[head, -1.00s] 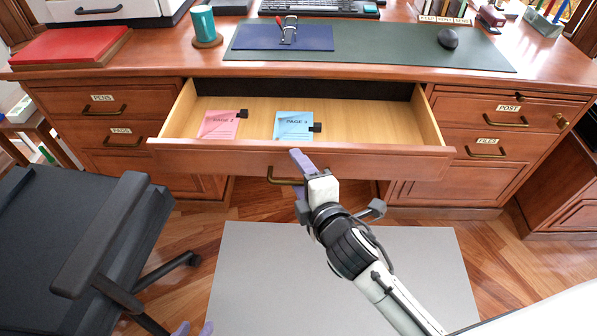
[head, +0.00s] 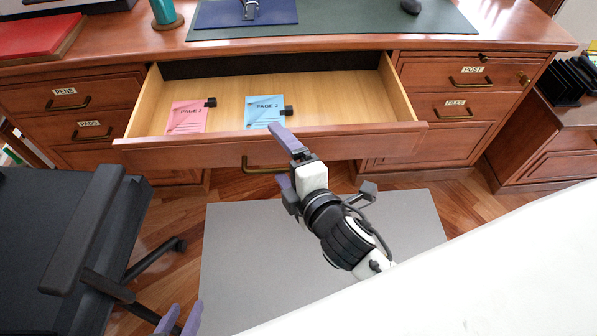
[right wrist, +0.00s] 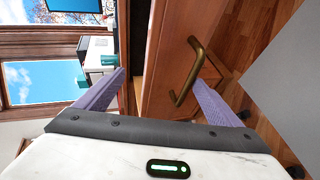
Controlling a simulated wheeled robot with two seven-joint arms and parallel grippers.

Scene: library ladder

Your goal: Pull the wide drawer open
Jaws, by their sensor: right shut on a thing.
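The wide drawer (head: 330,146) stands open in the middle of the desk, its pale inside showing. A pink card marked PAGE 2 (head: 187,117) and a blue page card (head: 263,111) lie in it, each with a black clip. The brass handle (head: 262,170) is on its front; it also shows in the right wrist view (right wrist: 196,52). My right gripper (head: 287,162) is shut on the drawer front, one finger at the top edge, the other low beside the handle. The exact contact is hidden. My left gripper (head: 180,322) is open and empty at the bottom left.
A black chair (head: 60,240) stands close on the left, its armrest near the drawer's left corner. A grey mat (head: 240,260) covers the floor in front. Smaller drawers flank the wide one, including POST (head: 470,80) and PENS (head: 65,101).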

